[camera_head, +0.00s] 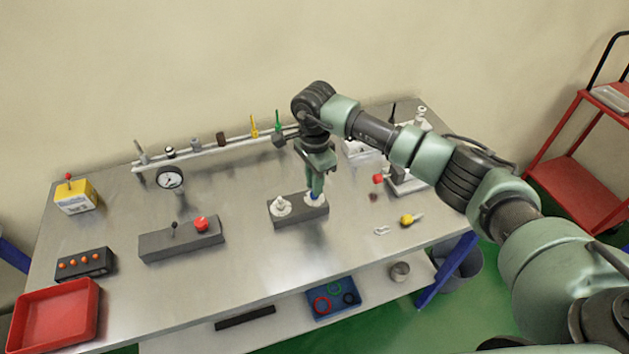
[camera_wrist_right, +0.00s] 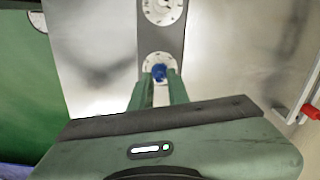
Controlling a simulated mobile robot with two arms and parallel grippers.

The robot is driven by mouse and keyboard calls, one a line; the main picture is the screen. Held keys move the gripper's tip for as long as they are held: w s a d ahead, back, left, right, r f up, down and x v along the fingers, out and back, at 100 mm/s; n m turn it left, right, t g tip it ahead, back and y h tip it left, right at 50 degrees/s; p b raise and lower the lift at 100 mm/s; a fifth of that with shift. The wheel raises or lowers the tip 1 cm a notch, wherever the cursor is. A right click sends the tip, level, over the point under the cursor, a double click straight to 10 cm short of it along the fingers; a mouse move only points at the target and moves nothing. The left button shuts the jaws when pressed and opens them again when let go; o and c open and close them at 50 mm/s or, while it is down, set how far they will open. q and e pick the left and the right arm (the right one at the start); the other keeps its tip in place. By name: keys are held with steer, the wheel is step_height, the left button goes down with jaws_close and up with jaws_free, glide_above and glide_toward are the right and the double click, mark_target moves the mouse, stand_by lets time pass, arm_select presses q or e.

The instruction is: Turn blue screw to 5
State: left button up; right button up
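The blue screw (camera_wrist_right: 160,72) sits at the centre of a white numbered dial (camera_wrist_right: 146,62) on a dark grey block (camera_head: 287,219) on the metal table. In the head view the blue screw (camera_head: 315,195) shows just below my right gripper (camera_head: 316,190), which points down over the right dial. In the right wrist view the two green fingers (camera_wrist_right: 157,88) stand on either side of the blue screw with a gap between them. I cannot tell whether they touch it. The dial's numbers are too small to read. My left gripper is not in view.
A second white dial (camera_head: 280,206) is on the same block to the left. A grey block with a red knob (camera_head: 201,224) stands further left. The table front between is clear.

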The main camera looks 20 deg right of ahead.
jaws_close()
steer(key=m+b, duration=0.3)
steer(key=shift+f, duration=0.15)
steer(key=m+b, duration=0.2)
steer(key=m, duration=0.1)
steer(key=m+b, duration=0.2)
steer(key=m, duration=0.1)
steer(key=shift+m, duration=0.4)
steer(key=m+b, duration=0.3)
steer(key=m, duration=0.2)
steer(key=shift+r+m+b, duration=0.15)
steer(key=shift+m+b, duration=0.25)
steer(key=shift+m, duration=0.85)
steer(key=shift+r+m+b, duration=0.15)
steer(key=shift+m+b, duration=0.25)
steer(key=shift+m, duration=0.85)
steer(key=shift+w, duration=0.1)
